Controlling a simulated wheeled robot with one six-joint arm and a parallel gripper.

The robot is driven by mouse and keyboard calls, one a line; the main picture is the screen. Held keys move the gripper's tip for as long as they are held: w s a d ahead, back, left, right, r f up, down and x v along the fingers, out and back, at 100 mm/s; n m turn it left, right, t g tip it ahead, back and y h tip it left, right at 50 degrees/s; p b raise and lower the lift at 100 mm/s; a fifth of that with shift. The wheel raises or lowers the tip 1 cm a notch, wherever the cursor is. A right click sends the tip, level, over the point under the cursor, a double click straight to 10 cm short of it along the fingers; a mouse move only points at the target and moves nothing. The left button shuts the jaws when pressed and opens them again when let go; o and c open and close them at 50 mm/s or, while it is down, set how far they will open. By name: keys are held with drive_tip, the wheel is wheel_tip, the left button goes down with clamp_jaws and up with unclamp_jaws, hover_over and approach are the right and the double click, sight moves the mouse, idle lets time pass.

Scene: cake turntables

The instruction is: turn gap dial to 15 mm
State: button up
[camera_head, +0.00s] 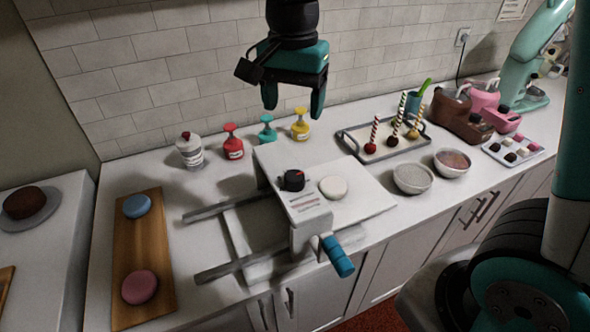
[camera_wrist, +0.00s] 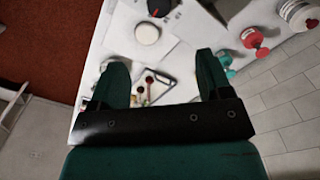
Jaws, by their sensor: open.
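The gap dial (camera_head: 292,180) is a small black knob with a red mark on top of a white sheeter-like machine (camera_head: 309,204). Its scale is too small to read. The dial also shows at the top edge of the wrist view (camera_wrist: 160,7), partly cut off. My gripper (camera_head: 293,106) is open and empty, in the air above and behind the machine, apart from the dial. In the wrist view its two green fingers (camera_wrist: 166,72) are spread, with nothing between them but the counter far below.
A blue-handled crank (camera_head: 338,257) sticks out at the machine's front. A white round (camera_head: 333,188) lies beside the dial. Red (camera_head: 233,146), teal (camera_head: 267,130) and yellow (camera_head: 300,127) bottles stand behind. A tray of decorated sticks (camera_head: 375,154) and two bowls (camera_head: 413,178) stand to the right.

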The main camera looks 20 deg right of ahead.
sight(295, 175)
wheel_tip(295, 175, down, 16)
drive_tip(key=p, duration=0.2)
drive_tip(key=shift+s+f+p, duration=0.1)
drive_tip(key=shift+f+p, duration=0.1)
drive_tip(key=shift+p, duration=0.1)
drive_tip(key=c, duration=0.9)
